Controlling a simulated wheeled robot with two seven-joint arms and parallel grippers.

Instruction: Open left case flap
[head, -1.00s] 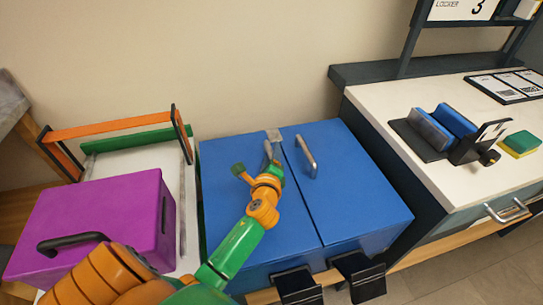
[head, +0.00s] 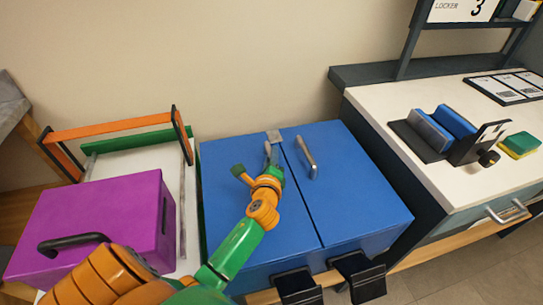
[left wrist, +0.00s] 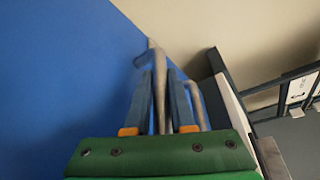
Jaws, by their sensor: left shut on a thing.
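The blue case has two flaps on top, a left flap (head: 228,195) and a right flap (head: 350,180), with a narrow seam between them. Both look flat and closed in the head view. My left gripper (head: 272,162) is at the upper right of the left flap, shut on the left flap handle (head: 268,150). In the left wrist view the grey handle bar (left wrist: 160,85) runs between the two fingers of the left gripper (left wrist: 159,90). The right flap handle (head: 306,157) stands free beside it. My left wrist hides part of the left flap. My right gripper is not in view.
A purple box (head: 105,215) with a black handle stands left of the case, near an orange-and-green frame (head: 110,127). A white counter (head: 400,100) with a black-and-blue holder (head: 445,130) and a sponge (head: 519,145) is at the right. Black brackets (head: 360,278) hang at the case's front.

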